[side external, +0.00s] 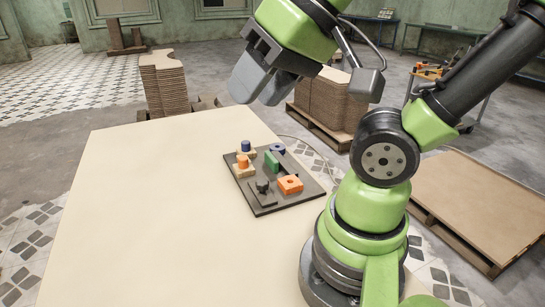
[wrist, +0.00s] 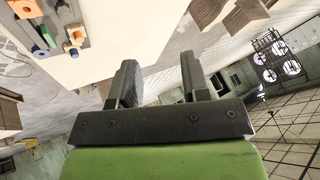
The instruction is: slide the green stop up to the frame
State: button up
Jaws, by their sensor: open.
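The green stop (side external: 271,162) is a small upright block on a dark grey board (side external: 294,202), which lies on the pale table. It also shows small in the wrist view (wrist: 48,36), near the top left. I cannot clearly pick out the frame; a dark grey raised piece (side external: 262,187) sits near the board's front left, apart from the stop. My gripper (side external: 257,95) is above and behind the board, well clear of it, with its fingers apart. In the wrist view my gripper (wrist: 160,77) is open with nothing between its fingers.
Close around the stop are an orange block with a hole (side external: 290,184), a blue ring (side external: 278,148), an orange peg (side external: 242,161) and a blue peg (side external: 245,146). The pale table (side external: 150,215) is bare left of the board. Stacked boards (side external: 165,85) stand beyond it.

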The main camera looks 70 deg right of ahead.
jog(key=w+d+m+g+h, duration=0.2)
jog(key=w+d, duration=0.4)
jog(key=w, duration=0.1)
jog(key=m+g, duration=0.3)
jog(key=g, duration=0.2)
send_over(273, 157)
notch_tip(273, 157, down, 18)
jog(key=f, duration=0.1)
notch_tip(273, 157, down, 9)
jog(key=shift+a+f, duration=0.1)
jog(key=shift+f, duration=0.1)
